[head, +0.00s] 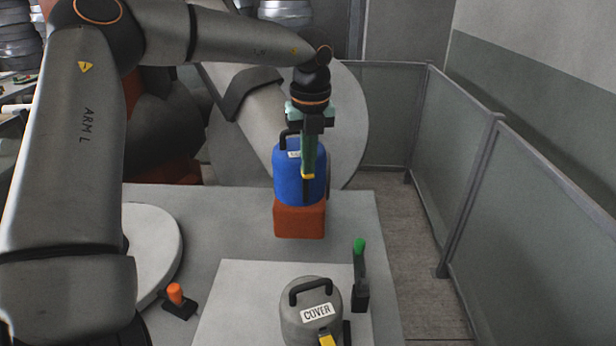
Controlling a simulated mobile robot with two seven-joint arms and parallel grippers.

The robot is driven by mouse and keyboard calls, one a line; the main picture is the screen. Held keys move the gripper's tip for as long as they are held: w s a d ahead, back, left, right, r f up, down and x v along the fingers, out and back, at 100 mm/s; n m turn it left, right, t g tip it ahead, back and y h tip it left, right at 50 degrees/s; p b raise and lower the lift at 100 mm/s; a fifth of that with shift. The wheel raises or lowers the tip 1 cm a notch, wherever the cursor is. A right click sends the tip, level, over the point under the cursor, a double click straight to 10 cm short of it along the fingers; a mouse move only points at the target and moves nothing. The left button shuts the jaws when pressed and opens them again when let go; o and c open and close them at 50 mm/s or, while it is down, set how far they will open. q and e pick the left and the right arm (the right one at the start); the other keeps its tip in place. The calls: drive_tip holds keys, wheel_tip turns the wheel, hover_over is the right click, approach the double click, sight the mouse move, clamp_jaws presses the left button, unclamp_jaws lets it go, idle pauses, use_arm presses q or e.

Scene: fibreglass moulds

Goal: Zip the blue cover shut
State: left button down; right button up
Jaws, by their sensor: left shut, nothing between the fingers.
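The blue cover (286,182) is a rounded upright body with a dark handle and a small white label on top. It stands on a red-brown block (299,222) on the grey table. My left gripper (308,172) comes down from above in front of the cover's right part. Its greenish fingers are shut and empty. A small yellow tab (308,176), like a zip pull, shows right at the fingertips; I cannot tell whether they touch. A dark strip runs down the cover below it. The gripper hides part of the cover. My right gripper is not in view.
A grey container (296,318) labelled "COVER", with a yellow tab, stands on a pale board (235,300) at the front. A green-topped lever (360,270) and an orange knob (176,294) stand nearby. Fence panels (540,210) bound the right side.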

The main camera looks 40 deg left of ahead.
use_arm(q)
drive_tip(key=shift+f, duration=0.1)
wheel_tip(320, 180, down, 8)
drive_tip(key=b, duration=0.7)
drive_tip(key=shift+s+f, duration=0.25)
drive_tip(key=shift+s, duration=0.05)
drive_tip(key=shift+d, duration=0.1)
drive_tip(key=shift+s+d+r+b, duration=0.3)
drive_tip(key=shift+d+b, duration=0.15)
drive_tip(key=shift+d, duration=0.15)
drive_tip(key=shift+s+d+r+b, duration=0.2)
drive_tip(key=shift+s+d+b, duration=0.1)
drive_tip(key=shift+d+b, duration=0.2)
drive_tip(key=shift+r, duration=0.1)
